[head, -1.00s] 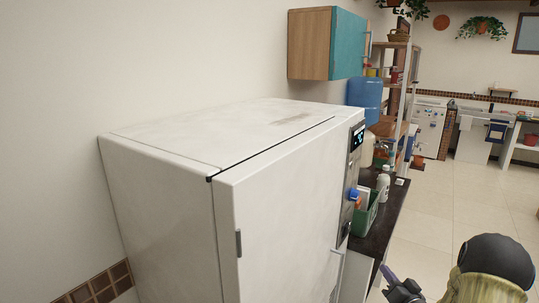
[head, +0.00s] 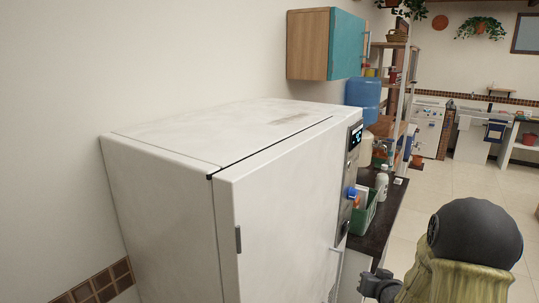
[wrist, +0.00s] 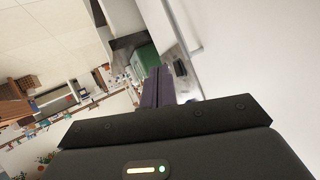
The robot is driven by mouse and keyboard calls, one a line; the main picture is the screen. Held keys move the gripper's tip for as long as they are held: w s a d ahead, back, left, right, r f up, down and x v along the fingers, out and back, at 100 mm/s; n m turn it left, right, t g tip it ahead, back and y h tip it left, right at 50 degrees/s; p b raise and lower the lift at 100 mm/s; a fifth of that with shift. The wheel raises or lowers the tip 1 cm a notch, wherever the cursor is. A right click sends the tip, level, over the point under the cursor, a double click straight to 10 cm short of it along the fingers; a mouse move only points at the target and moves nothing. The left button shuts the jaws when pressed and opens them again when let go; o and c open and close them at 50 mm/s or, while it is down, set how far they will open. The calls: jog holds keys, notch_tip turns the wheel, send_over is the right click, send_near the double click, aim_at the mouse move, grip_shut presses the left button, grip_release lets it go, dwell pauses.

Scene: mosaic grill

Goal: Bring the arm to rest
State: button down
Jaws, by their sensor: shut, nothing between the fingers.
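My arm shows at the lower right of the head view, with a dark rounded joint and a tan-green sleeve. Part of its end shows at the bottom edge there, beside the counter and right of the fridge door. In the wrist view my gripper (wrist: 158,84) has its two dark purple fingers together, with nothing between them. The tall white fridge (head: 285,205) fills the middle of the head view, and its door looks shut. A pale surface fills the right of the wrist view, close to the fingers.
Right of the fridge, a dark counter (head: 375,238) holds a green bin (head: 362,216) and a white bottle (head: 382,184). The bin also shows in the wrist view (wrist: 146,58), beyond the fingers. A teal wall cabinet (head: 347,45) hangs above. Open tiled floor (head: 450,185) lies at the right.

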jog(key=s+a+r+n+g, duration=0.1)
jog(key=s+a+g, duration=0.4)
jog(key=s, duration=0.6)
jog(key=s+a+n+g, duration=0.1)
jog(key=s+a+g, duration=0.4)
jog(key=s+a, duration=0.3)
jog(key=s, duration=0.4)
jog(key=shift+s+r+h, duration=0.3)
jog(key=shift+r, duration=0.05)
